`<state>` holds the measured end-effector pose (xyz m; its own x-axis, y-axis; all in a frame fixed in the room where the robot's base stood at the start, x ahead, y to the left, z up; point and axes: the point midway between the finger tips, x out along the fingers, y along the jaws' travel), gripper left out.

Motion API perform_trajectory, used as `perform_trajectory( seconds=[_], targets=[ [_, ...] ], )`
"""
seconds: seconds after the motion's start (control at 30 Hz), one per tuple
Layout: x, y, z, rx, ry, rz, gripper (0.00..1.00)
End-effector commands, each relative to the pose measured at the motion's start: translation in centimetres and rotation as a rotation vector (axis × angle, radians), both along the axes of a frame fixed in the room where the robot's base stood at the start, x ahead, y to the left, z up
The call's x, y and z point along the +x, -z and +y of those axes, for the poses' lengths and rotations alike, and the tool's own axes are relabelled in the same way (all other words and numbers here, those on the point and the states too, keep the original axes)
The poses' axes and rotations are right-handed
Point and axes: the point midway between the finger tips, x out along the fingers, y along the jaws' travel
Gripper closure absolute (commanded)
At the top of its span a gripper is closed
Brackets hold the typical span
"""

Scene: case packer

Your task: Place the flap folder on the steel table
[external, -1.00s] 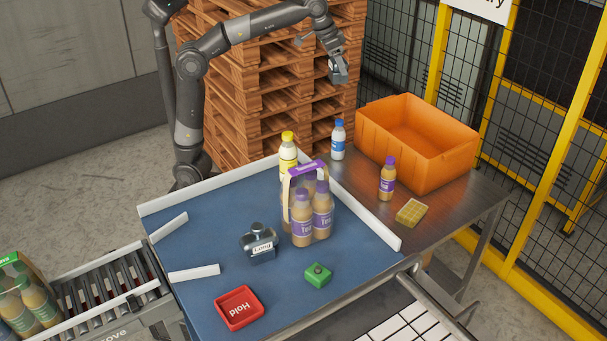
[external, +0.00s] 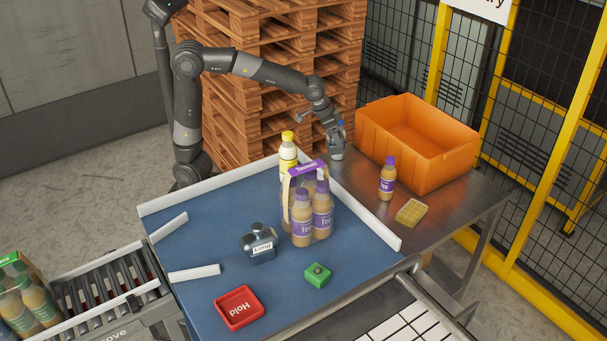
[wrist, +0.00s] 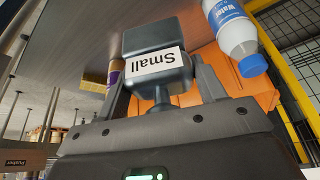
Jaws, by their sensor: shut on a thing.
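My gripper (external: 337,141) is low over the back left part of the steel table (external: 365,195). In the wrist view my gripper (wrist: 162,82) is shut on a dark grey flap folder labelled "Small" (wrist: 145,40), its fingers on either side of it. The folder is close to the steel surface (wrist: 85,45); I cannot tell whether it touches. A similar dark piece labelled "Long" (external: 259,245) stands on the blue table (external: 200,250).
The water bottle (wrist: 232,25) is close beside the held folder. An orange crate (external: 430,165), a tea bottle (external: 387,180) and a yellow pad (external: 411,212) are on the steel table. A white rail (external: 375,222) edges the blue table, with a yellow-capped bottle (external: 288,150) near it.

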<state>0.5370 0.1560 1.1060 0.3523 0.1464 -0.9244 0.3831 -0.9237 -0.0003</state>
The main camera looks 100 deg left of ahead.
Motion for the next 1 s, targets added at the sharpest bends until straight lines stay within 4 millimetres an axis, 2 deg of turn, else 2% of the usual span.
perform_trajectory(
  seconds=[0.4, 0.63, 0.83, 1.0],
  targets=[
    [0.0, 7.1, 0.0, 0.001, -0.001, 0.002, 0.73],
    [0.0, 8.9, 0.0, 0.001, 0.000, 0.000, 0.73],
    [0.0, 11.6, 0.1, 0.001, -0.001, 0.002, 0.73],
    [0.1, 11.8, 0.1, 0.002, 0.000, -0.003, 0.73]
  ],
)
